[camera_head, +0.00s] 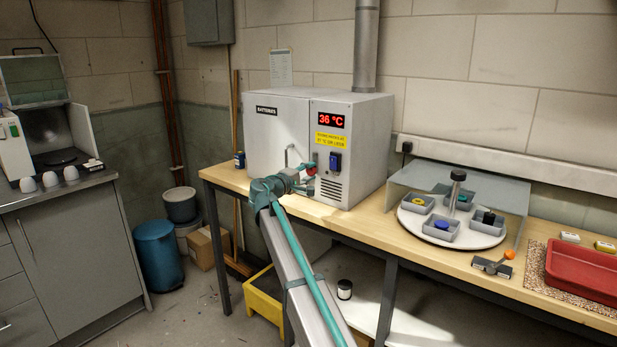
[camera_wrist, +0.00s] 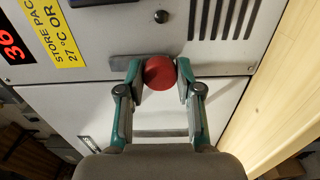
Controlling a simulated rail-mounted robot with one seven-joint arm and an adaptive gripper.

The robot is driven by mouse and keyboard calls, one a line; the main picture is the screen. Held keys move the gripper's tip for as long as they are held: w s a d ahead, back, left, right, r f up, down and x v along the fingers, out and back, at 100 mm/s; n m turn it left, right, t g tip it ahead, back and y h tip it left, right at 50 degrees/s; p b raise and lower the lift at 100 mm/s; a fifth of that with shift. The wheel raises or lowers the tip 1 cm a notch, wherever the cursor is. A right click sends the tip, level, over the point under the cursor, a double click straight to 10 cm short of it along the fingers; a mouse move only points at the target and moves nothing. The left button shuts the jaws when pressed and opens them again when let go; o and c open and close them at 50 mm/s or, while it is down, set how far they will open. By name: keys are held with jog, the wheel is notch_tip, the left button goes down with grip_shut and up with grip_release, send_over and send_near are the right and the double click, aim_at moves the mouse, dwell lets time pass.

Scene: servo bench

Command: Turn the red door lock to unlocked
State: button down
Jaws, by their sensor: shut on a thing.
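The red door lock (camera_wrist: 160,73) is a round knob on the front of the grey battery cabinet (camera_head: 277,130). In the wrist view it sits between the teal fingertips of my gripper (camera_wrist: 161,70), which is shut on it from both sides. A grey plate (camera_wrist: 125,70) shows beside the knob, partly behind a finger. The cabinet door looks closed. Which way the lock is turned cannot be told.
A door handle (camera_head: 287,156) stands out left of the lock. A dark switch (camera_head: 335,162) is on the right panel, below the red display (camera_head: 331,121) reading 36 °C. A round turntable (camera_head: 410,219) with grey bins, an orange-knobbed lever (camera_head: 509,254) and a red tray (camera_head: 585,270) occupy the bench's right.

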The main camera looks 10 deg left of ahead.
dwell(0.3)
jog(key=c, duration=0.8)
grip_release()
jog(key=v, duration=1.2)
